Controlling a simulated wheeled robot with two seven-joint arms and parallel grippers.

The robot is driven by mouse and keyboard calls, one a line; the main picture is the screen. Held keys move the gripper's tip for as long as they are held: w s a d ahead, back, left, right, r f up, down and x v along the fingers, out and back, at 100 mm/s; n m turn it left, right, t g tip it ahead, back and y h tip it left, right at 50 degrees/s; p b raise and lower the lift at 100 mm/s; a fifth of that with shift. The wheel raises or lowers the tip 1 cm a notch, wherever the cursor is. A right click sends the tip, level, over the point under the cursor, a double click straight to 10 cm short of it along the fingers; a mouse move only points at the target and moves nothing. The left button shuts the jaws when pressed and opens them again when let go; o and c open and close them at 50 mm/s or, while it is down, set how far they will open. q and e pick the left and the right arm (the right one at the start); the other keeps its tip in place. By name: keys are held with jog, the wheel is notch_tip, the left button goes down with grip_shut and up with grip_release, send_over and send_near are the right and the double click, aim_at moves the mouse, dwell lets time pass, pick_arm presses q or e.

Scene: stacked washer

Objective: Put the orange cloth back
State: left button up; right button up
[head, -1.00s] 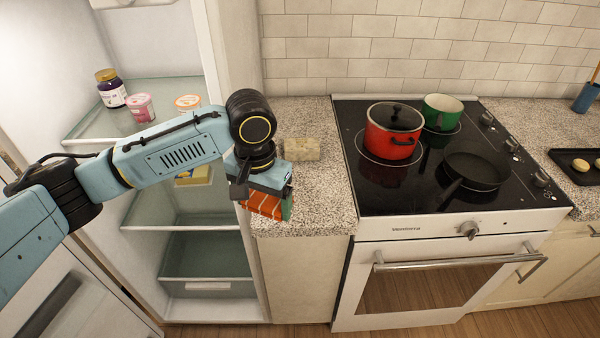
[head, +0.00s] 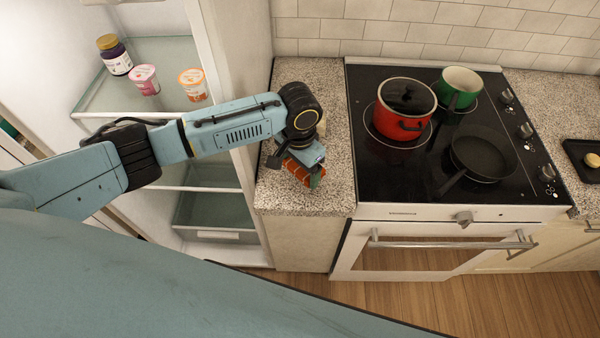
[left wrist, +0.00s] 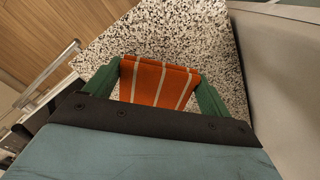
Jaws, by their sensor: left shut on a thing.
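The orange cloth (head: 302,173) is folded and has pale stripes. It is over the granite counter between the open fridge and the stove. My left gripper (head: 309,170) is shut on it. In the left wrist view the cloth (left wrist: 158,83) sits between the two green fingers of my left gripper (left wrist: 158,88), with the speckled counter below. I cannot tell whether the cloth touches the counter. My right gripper is not in view.
The stove (head: 365,180) to the right carries a red pot (head: 401,125), a green pot (head: 462,80) and a black pan (head: 483,153). The open fridge (head: 232,130) on the left holds a jar (head: 114,55) and tubs. The counter (head: 335,190) has free room around the cloth.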

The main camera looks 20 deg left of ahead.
aim_at(299, 176)
pick_arm(q)
jog(key=shift+f, duration=2)
jog(key=o, duration=0.9)
jog(key=shift+f, duration=0.15)
jog(key=shift+c, duration=0.2)
notch_tip(299, 176, up, 12)
jog(key=shift+r, duration=0.2)
